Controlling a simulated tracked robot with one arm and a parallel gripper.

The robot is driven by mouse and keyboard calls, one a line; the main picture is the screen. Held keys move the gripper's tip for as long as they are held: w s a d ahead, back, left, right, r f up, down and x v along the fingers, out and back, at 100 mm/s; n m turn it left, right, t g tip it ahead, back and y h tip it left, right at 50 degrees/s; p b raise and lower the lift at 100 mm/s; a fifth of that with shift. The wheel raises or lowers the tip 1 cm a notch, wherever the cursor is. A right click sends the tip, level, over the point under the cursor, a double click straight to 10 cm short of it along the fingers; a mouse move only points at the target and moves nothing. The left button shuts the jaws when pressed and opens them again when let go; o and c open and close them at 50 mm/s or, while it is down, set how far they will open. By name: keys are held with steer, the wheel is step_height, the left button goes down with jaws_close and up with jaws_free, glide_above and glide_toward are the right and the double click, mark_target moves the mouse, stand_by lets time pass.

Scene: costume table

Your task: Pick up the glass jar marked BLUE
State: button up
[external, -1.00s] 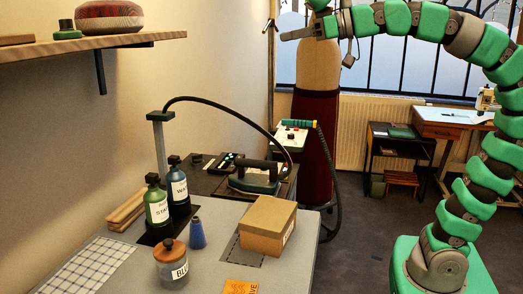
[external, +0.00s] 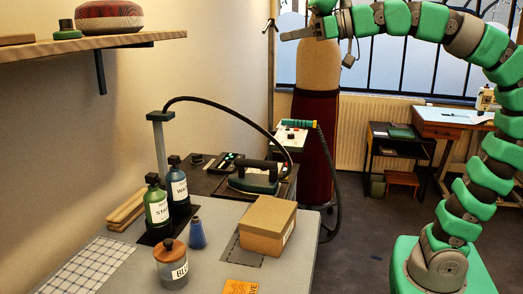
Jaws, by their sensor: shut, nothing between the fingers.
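The glass jar (external: 172,268) stands upright at the front of the grey table. It has a brown wooden lid and a white label, of which "BLU" shows; the label's right end is turned out of sight. My gripper (external: 284,38) is high up at the top of the external view, pointing left, shut and empty. It is well above the table and far from the jar, farther back in the picture. Nothing touches the jar.
A cardboard box (external: 268,226) is to the right. An iron (external: 255,178) sits behind. A wall shelf (external: 110,42) overhangs the left.

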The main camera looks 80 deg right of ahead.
steer(key=o, duration=1.9)
